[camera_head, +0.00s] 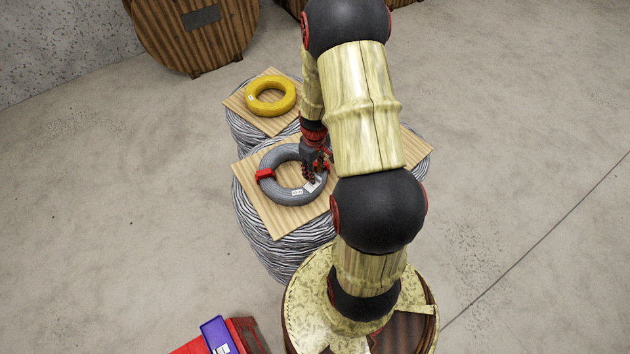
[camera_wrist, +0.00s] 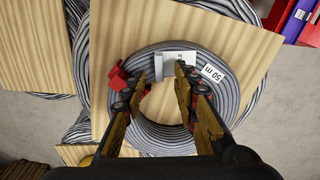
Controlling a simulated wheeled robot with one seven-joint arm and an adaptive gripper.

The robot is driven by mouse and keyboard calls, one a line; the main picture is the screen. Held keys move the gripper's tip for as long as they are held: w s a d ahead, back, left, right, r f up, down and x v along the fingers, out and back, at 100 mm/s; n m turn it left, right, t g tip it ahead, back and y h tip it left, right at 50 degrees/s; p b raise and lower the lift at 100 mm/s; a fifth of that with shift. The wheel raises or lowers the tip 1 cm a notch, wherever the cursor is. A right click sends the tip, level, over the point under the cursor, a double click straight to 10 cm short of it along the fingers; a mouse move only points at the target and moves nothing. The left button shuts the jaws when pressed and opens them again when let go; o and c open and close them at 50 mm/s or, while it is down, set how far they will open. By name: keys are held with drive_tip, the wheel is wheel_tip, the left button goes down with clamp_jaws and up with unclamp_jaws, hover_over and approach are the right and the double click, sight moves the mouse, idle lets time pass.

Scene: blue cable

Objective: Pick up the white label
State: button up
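The white label (camera_wrist: 177,63) lies over the upper part of a grey cable coil (camera_wrist: 222,89) in the wrist view. In the head view the white label (camera_head: 314,184) shows just below my gripper (camera_head: 316,172), on the right front part of the coil. In the wrist view my gripper (camera_wrist: 164,88) is open, its two fingers apart with the label's lower part between or behind the tips. Whether the fingers touch the label I cannot tell. A second white sticker marked "50 m" (camera_wrist: 212,74) is on the coil beside it.
The coil lies on a wooden board (camera_head: 252,200) atop a large grey cable bundle (camera_head: 262,249). A red clip (camera_head: 265,174) is on the coil. A yellow coil (camera_head: 271,96) sits on another board behind. A red box with a purple item (camera_head: 217,333) stands at the front.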

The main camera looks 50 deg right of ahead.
drive_tip(key=shift+f, duration=0.7)
drive_tip(key=shift+c, duration=0.3)
clamp_jaws()
